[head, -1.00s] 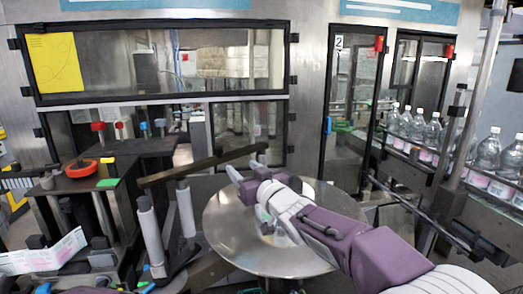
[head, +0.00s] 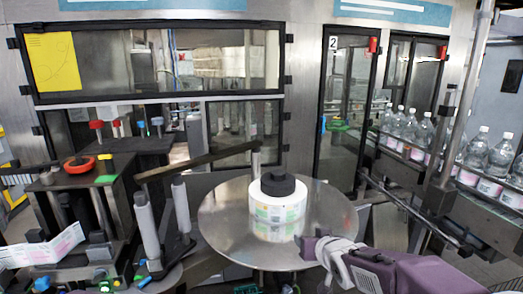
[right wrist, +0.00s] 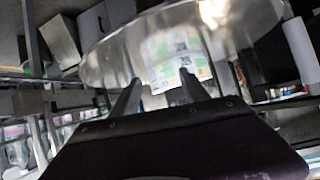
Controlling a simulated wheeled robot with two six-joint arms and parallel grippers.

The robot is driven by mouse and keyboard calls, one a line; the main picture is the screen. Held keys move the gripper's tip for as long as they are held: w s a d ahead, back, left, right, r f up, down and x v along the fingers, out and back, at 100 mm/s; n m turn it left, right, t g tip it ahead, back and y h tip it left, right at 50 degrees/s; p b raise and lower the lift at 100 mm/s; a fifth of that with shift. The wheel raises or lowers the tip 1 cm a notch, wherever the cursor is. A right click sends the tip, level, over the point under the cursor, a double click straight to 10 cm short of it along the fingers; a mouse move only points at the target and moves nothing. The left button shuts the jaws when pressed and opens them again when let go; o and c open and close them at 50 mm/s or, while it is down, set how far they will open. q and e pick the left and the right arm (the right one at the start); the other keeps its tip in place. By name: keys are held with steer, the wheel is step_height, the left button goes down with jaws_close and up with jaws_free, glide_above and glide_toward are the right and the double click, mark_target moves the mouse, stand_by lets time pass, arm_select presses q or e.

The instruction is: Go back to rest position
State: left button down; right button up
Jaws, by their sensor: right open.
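My right gripper (head: 312,262) is at the front right edge of the round metal disc (head: 225,222) in the head view. Its jaws are open and empty. A white label reel (head: 272,212) with a black knob (head: 278,184) on top stands upright on the disc, apart from the gripper. In the right wrist view the two fingers (right wrist: 158,88) are spread in front of the disc (right wrist: 105,58), with a printed label surface between them; whether that is the reel or its reflection I cannot tell. My left gripper is not in view.
Two grey rollers (head: 148,231) and a dark bar (head: 190,163) stand left of the disc. A black bench with a red ring (head: 78,165) is further left. Bottles (head: 478,150) line a conveyor at right, behind a metal post (head: 455,110).

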steer(key=s+d+f+g, duration=0.2)
steer(key=s+f+g, duration=0.3)
steer(key=s+f, duration=0.4)
steer(key=s+d+f+g+h, duration=0.1)
steer(key=s+d+f+g, duration=0.1)
steer(key=s+f+g, duration=0.3)
steer(key=s+f, duration=0.4)
steer(key=s, duration=0.7)
steer(key=shift+m+g, duration=0.3)
